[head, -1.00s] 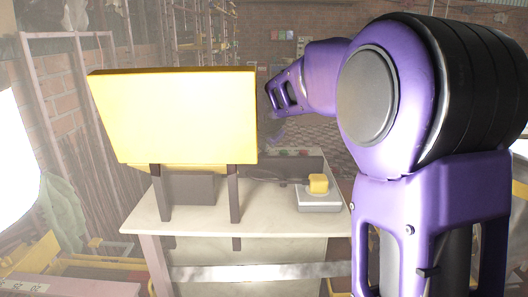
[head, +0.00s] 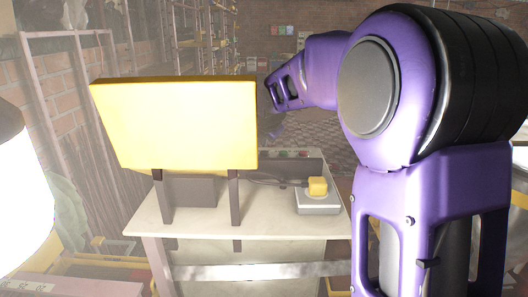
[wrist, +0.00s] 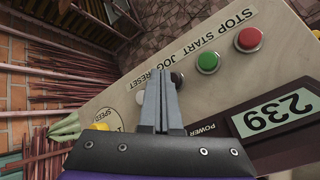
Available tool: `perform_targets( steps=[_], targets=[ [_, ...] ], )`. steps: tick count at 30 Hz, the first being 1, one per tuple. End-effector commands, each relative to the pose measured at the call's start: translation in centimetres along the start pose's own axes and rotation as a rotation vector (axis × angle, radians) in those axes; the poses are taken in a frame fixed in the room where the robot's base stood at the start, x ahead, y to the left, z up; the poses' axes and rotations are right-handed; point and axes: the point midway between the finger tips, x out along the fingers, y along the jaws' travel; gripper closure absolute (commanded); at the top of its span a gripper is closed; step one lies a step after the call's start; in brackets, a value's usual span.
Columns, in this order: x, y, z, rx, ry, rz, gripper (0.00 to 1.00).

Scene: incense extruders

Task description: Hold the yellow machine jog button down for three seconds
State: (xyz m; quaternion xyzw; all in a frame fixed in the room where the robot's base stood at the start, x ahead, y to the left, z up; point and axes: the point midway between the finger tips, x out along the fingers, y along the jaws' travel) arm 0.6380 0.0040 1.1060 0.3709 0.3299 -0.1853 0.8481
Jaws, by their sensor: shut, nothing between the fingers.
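In the wrist view, a cream control panel (wrist: 190,45) carries the printed words STOP, START, JOG and RESET. A red button (wrist: 249,40) and a green button (wrist: 207,62) stand in the row. A dark button (wrist: 177,79), by the word JOG, is partly covered by my finger. My gripper (wrist: 157,76) is shut and empty, its tips over the panel near the dark button and a pale button (wrist: 140,97). I cannot tell whether the tips touch. In the head view, a large yellow box (head: 178,120) stands on dark legs over a pale table (head: 265,225).
The wrist view also shows a lit display reading 239 (wrist: 272,112) and a yellow part (wrist: 99,125) at lower left. Pink racks (head: 70,100) line the left wall.

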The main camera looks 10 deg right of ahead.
Motion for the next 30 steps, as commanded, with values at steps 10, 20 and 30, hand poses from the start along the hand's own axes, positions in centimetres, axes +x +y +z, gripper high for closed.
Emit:
perform_targets(
  steps=[10, 20, 30],
  targets=[
    [-2.2, 1.6, 1.6, 0.000, 0.000, 0.001, 1.00],
    [-3.6, 2.6, 2.6, 0.000, 0.000, 0.000, 1.00],
    [-3.8, 2.7, 2.6, 0.014, -0.003, 0.001, 1.00]
  ],
)
